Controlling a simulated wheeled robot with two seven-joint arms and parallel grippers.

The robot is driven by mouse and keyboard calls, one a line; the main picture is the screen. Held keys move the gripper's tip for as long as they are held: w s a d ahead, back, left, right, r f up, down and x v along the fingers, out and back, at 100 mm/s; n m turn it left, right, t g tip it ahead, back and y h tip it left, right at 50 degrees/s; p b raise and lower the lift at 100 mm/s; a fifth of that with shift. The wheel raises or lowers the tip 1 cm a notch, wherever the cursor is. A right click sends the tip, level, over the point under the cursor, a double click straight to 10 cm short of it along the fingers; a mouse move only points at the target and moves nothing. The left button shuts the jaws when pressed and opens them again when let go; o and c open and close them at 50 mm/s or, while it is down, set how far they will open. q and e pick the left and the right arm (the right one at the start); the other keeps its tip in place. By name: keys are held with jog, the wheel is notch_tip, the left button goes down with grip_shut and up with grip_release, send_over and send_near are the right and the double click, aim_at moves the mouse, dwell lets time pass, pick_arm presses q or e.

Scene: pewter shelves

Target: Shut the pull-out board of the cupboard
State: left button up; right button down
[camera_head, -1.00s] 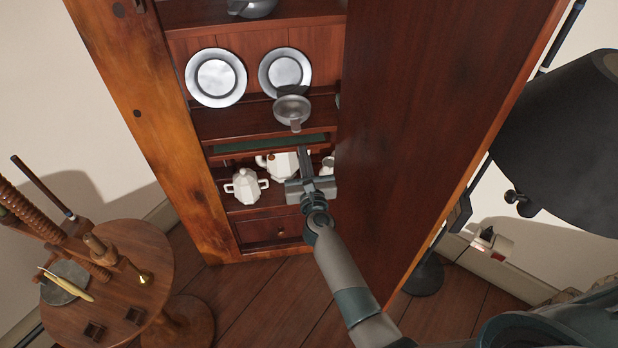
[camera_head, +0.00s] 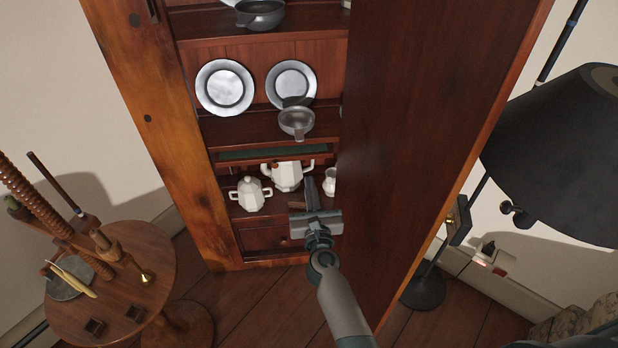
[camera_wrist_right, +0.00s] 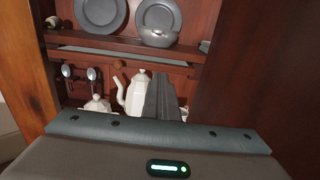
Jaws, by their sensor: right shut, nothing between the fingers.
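The cupboard (camera_head: 180,160) stands open, with its tall door (camera_head: 430,130) swung out on the right. The pull-out board (camera_head: 268,153) shows as a green strip with a wooden front edge, below the plate shelf; how far it stands out is hard to tell. In the right wrist view the board (camera_wrist_right: 110,54) is a thin grey strip. My right gripper (camera_head: 309,182) is shut and empty, below the board and in front of the teapot shelf, apart from the board. Its fingers (camera_wrist_right: 163,95) also show in the wrist view. My left gripper is not in view.
A white teapot (camera_head: 285,176), sugar pot (camera_head: 250,195) and small jug (camera_head: 330,182) stand close to my right gripper. A pewter bowl (camera_head: 296,121) and plates (camera_head: 225,88) are above. A round table (camera_head: 120,270) is left, a black lamp (camera_head: 560,150) right.

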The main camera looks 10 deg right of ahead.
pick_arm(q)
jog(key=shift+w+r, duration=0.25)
pick_arm(e)
jog(key=s, duration=0.5)
jog(key=shift+s+a, duration=0.2)
jog(key=shift+a, duration=0.15)
